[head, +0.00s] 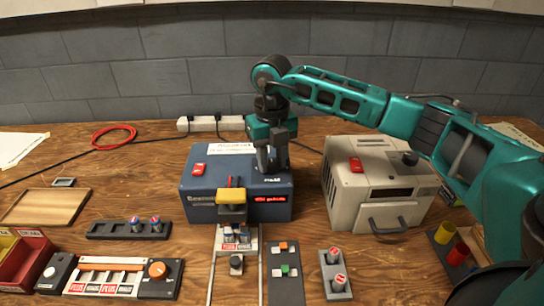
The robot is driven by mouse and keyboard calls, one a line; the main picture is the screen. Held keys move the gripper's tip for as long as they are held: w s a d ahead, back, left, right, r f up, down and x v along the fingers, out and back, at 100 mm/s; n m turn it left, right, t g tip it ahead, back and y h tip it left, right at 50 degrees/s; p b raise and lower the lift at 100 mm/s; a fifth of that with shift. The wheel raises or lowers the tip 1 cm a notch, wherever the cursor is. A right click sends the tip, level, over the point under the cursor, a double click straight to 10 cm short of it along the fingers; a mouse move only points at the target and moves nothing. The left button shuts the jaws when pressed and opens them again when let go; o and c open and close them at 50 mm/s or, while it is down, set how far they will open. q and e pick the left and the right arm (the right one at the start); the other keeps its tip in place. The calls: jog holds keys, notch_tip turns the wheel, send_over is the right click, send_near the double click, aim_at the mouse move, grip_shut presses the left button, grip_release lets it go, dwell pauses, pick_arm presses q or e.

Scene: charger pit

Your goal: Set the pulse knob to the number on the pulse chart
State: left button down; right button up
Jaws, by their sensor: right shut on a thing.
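A blue charger box (205,190) stands at the middle back of the table, with a red lit display (270,199) on its front. My right gripper (271,165) comes down over the right part of its top and is shut. It is on what appears to be the pulse knob, which the fingers mostly hide, so its setting cannot be read. My left gripper is not in view.
A beige box with a handle (345,200) stands right of the charger. A yellow-topped block (232,196) stands in front of it, near rails. A panel with an orange knob (157,269) and a wooden tray (45,206) are at left.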

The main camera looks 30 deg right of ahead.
aim_at(272, 163)
jog(key=o, duration=1)
jog(key=shift+o, duration=0.2)
notch_tip(272, 163, up, 13)
jog(key=p, duration=0.1)
dwell(0.4)
